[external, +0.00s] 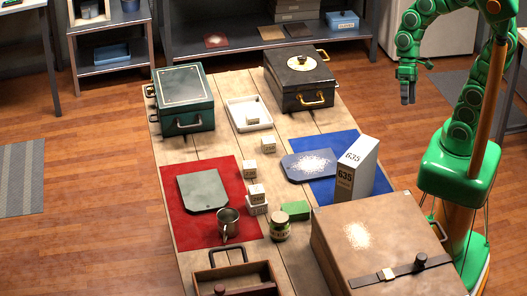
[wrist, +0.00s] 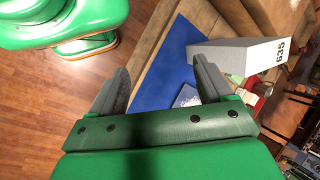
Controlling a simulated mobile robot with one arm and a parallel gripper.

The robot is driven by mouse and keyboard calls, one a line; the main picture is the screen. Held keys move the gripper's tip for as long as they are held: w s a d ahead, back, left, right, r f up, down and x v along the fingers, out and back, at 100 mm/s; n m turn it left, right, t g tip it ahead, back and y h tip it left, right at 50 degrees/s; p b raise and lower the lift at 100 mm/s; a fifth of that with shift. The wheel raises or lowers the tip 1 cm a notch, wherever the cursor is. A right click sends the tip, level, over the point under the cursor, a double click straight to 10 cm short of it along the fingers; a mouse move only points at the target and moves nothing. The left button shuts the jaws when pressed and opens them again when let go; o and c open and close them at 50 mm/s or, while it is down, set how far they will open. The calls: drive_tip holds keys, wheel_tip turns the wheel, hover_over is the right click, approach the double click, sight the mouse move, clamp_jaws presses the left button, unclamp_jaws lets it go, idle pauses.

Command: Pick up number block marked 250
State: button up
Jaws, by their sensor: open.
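Several small cream number blocks stand on the wooden table in the external view. One block (external: 252,118) is in the white tray. Their print is too small to tell which reads 250. My gripper (external: 407,94) hangs in the air right of the table, open and empty. Its spread fingers show in the wrist view (wrist: 160,64).
A tall grey box marked 635 (external: 345,182) stands on the blue mat (external: 322,195). A mug (external: 228,222), a jar (external: 280,224) and a green block (external: 295,210) are near the blocks.

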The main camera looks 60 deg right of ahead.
drive_tip(key=w+a+r+m+t+y, duration=0.1)
drive_tip(key=w+a+r+m+y, duration=0.2)
drive_tip(key=w+a+y, duration=0.35)
drive_tip(key=w+a+r+m+y, duration=0.35)
drive_tip(key=w+a, duration=0.45)
drive_tip(key=a, duration=0.4)
drive_tip(key=w+a+f+m+t+y, duration=0.2)
drive_tip(key=w+m+t, duration=0.15)
drive_tip(key=w, duration=0.45)
drive_tip(key=w+f+m+t, duration=0.4)
drive_tip(key=w+m, duration=0.1)
drive_tip(key=w, duration=0.2)
drive_tip(key=m+t+h, duration=0.4)
drive_tip(key=m+h, duration=0.4)
drive_tip(key=m, duration=0.4)
approach(270, 140)
drive_tip(key=shift+w+a+f, duration=0.25)
drive_tip(key=shift+w+f, duration=0.2)
drive_tip(key=shift+f, duration=0.05)
drive_tip(key=shift+w+a+f, duration=0.25)
drive_tip(key=shift+w+f, duration=0.35)
drive_tip(key=shift+f, duration=0.05)
drive_tip(key=shift+x, duration=1.45)
drive_tip(key=shift+w+a+f, duration=0.1)
drive_tip(key=shift+w+a, duration=0.15)
drive_tip(key=shift+a, duration=0.2)
drive_tip(key=shift+w+a+f, duration=0.1)
drive_tip(key=shift+w+a, duration=0.2)
drive_tip(key=shift+a, duration=0.15)
drive_tip(key=shift+x, duration=1.3)
